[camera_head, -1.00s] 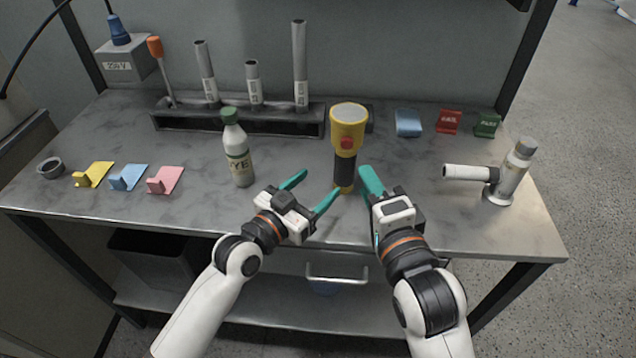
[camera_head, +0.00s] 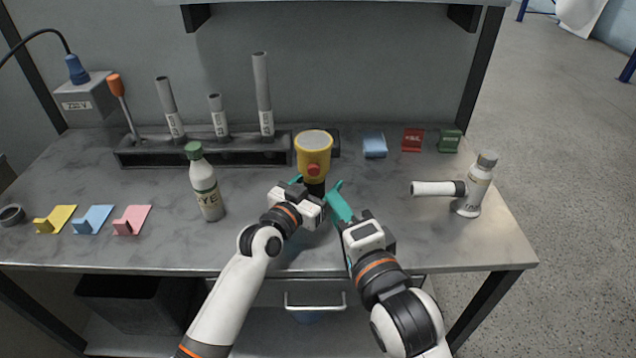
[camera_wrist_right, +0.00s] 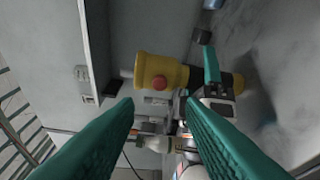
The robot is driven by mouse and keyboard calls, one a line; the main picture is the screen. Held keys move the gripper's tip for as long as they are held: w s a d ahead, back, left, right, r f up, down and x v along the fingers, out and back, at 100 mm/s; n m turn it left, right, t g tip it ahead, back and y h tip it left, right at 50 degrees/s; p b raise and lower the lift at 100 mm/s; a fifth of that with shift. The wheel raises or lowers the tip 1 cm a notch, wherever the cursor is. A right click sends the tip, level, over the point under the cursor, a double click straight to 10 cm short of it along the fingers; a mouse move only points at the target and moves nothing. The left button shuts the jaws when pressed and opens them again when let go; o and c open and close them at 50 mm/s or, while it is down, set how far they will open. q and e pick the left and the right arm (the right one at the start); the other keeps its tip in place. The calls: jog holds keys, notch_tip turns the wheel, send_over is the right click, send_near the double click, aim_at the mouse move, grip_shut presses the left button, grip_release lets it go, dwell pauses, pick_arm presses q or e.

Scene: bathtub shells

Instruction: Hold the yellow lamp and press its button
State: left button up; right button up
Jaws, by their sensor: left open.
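The yellow lamp (camera_head: 313,150) stands upright on the workbench, with a yellow head, a red button (camera_head: 314,170) and a black handle. It also shows sideways in the right wrist view (camera_wrist_right: 170,74). My left gripper (camera_head: 307,184) is open at the black handle, its jaws around or beside the handle; the handle's lower part is hidden behind it. My right gripper (camera_head: 337,192) is just right of and nearer than the lamp. In the right wrist view its teal fingers (camera_wrist_right: 160,103) are apart with nothing between the tips, and the red button lies beyond them.
A white bottle (camera_head: 207,186) with a green cap stands left of the lamp. A black rack (camera_head: 205,153) with tubes is behind. Coloured pieces lie at left and back right.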

pick_arm(q)
jog(key=c, duration=1.2)
pick_arm(e)
grip_shut()
dwell(0.9)
